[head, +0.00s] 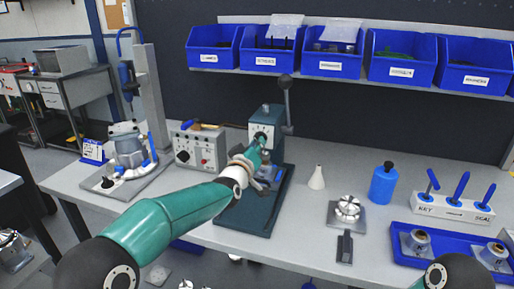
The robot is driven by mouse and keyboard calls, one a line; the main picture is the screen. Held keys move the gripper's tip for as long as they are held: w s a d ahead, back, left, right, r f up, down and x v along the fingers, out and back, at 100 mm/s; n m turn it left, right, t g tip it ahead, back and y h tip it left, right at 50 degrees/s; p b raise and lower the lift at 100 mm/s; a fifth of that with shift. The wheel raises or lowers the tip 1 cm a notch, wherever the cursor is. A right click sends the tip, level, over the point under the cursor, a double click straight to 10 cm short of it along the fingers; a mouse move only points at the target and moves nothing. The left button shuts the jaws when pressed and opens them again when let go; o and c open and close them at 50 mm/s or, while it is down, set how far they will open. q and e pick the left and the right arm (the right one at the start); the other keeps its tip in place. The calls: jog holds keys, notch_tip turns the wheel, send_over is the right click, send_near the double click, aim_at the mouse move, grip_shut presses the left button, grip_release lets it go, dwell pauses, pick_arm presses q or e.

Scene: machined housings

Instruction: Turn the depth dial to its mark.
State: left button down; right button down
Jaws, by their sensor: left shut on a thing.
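The depth dial (261,132) is a pale round face on the front of the dark green press (262,116), which stands on the bench. My left arm reaches in from the lower left, and its gripper (264,146) is at the dial, shut on it. The gripper and wrist cover part of the dial, so I cannot read its mark or how far it is turned. Only a rounded part of my right arm shows at the bottom right; its gripper is out of view.
The press lever (286,100) rises at its right. A grey control box (198,148) stands to the left. Blue bins (333,66) line the shelf above.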

pick_arm(q)
jog(key=shift+f+m, duration=0.15)
jog(key=shift+m, duration=1.75)
jog(key=c, duration=1.2)
grip_release()
jog(key=shift+a, duration=0.1)
jog(key=v, duration=1.2)
